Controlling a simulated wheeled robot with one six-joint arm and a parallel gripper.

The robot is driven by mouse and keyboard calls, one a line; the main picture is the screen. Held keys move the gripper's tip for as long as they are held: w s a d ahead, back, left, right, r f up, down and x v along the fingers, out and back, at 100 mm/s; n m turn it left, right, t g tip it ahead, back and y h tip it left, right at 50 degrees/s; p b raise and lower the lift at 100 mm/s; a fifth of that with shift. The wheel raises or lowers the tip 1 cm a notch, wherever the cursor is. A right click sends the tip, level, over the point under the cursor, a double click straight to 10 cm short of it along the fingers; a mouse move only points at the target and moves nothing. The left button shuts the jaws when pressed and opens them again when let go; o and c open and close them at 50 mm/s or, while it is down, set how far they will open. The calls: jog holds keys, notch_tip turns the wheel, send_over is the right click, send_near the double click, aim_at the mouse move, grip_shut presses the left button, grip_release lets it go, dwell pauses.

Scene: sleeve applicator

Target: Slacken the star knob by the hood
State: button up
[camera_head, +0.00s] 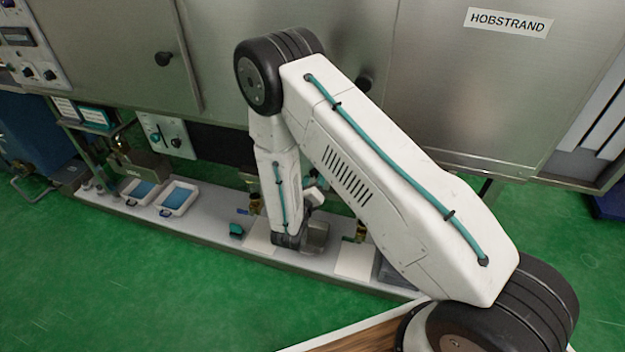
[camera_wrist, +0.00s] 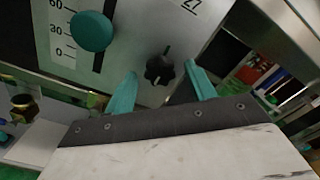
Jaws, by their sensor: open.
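The black star knob (camera_wrist: 159,70) sits on a pale metal panel (camera_wrist: 150,94) in the wrist view. My gripper (camera_wrist: 161,69) has two teal fingers, spread apart. The knob appears between their tips, with gaps on both sides; I cannot tell how far beyond them it lies. A round teal knob (camera_wrist: 91,31) sits by a scale marked 0, 30 and 60, left of the star knob.
A long pale bench (camera_head: 110,203) runs below steel cabinets (camera_head: 470,85). Two blue-filled trays (camera_head: 178,197) stand on its left part. Brass fittings (camera_head: 255,203) stand near my arm. In the wrist view, a metal frame (camera_wrist: 285,25) rises at the right and a brass fitting (camera_wrist: 24,107) shows at the left.

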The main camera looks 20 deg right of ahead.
jog(key=v, duration=0.8)
jog(key=shift+w, duration=0.1)
